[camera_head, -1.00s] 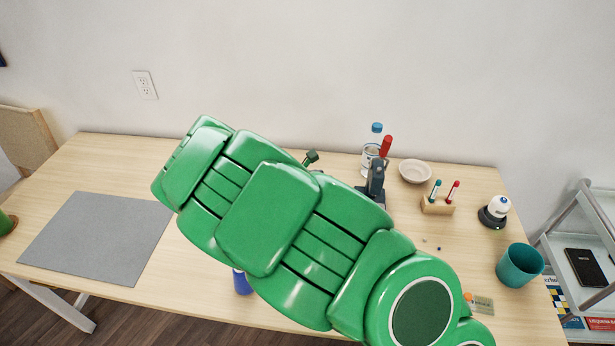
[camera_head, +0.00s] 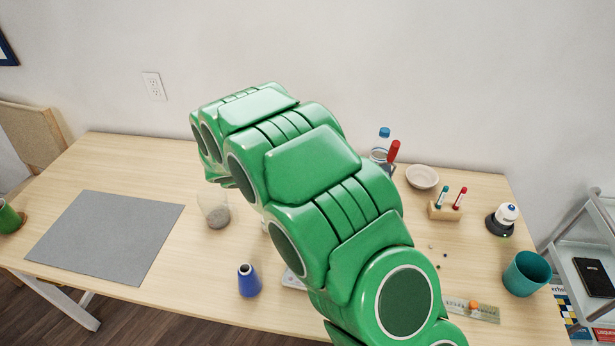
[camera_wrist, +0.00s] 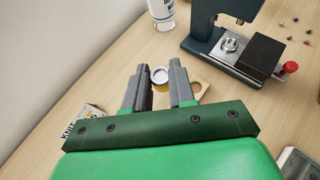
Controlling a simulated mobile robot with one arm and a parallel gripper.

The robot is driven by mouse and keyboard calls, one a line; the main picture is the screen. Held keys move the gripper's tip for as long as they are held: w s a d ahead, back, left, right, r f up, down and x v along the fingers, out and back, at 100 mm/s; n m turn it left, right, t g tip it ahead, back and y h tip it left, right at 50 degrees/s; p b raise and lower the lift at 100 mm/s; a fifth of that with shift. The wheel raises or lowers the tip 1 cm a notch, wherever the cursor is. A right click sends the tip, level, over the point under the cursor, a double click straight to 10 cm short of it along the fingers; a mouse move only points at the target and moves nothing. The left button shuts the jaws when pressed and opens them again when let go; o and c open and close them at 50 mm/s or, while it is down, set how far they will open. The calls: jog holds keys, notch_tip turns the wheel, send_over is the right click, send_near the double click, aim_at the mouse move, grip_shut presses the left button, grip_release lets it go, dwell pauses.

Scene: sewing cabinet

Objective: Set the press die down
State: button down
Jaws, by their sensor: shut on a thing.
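In the wrist view my gripper (camera_wrist: 159,68) is shut on the press die (camera_wrist: 160,77), a small round piece with a silver top and a yellow-gold side. A pale wooden holder with a hole (camera_wrist: 201,88) lies just below and beside the die; I cannot tell whether they touch. The dark press (camera_wrist: 204,45) stands to the upper right, with a silver round seat (camera_wrist: 230,44) on its base.
A clear bottle (camera_wrist: 162,12) stands behind the die. A KNIT box (camera_wrist: 84,122) lies at left and a scale (camera_wrist: 297,163) at lower right. A blue cone (camera_head: 249,281), glass jar (camera_head: 215,212) and grey mat (camera_head: 106,236) are on the table (camera_head: 185,300).

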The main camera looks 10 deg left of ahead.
jog(key=w+a+f, duration=0.1)
jog(key=w+f, duration=0.1)
jog(key=w, duration=0.2)
jog(key=w+a+f, duration=0.2)
jog(key=w+f, duration=0.1)
jog(key=w+a+f, duration=0.1)
jog(key=w+f, duration=0.2)
jog(key=w, duration=0.1)
jog(key=shift+w+a, duration=0.2)
jog(key=shift+w, duration=0.1)
jog(key=shift+w+a+f, duration=0.15)
jog(key=shift+w+f, duration=0.25)
jog(key=shift+f, duration=0.15)
jog(key=shift+w+a+f, duration=0.1)
jog(key=shift+w+f, duration=0.25)
jog(key=shift+f, duration=1.55)
jog(key=c, duration=1.2)
grip_release()
jog(key=shift+f, duration=0.15)
jog(key=shift+v, duration=6.1)
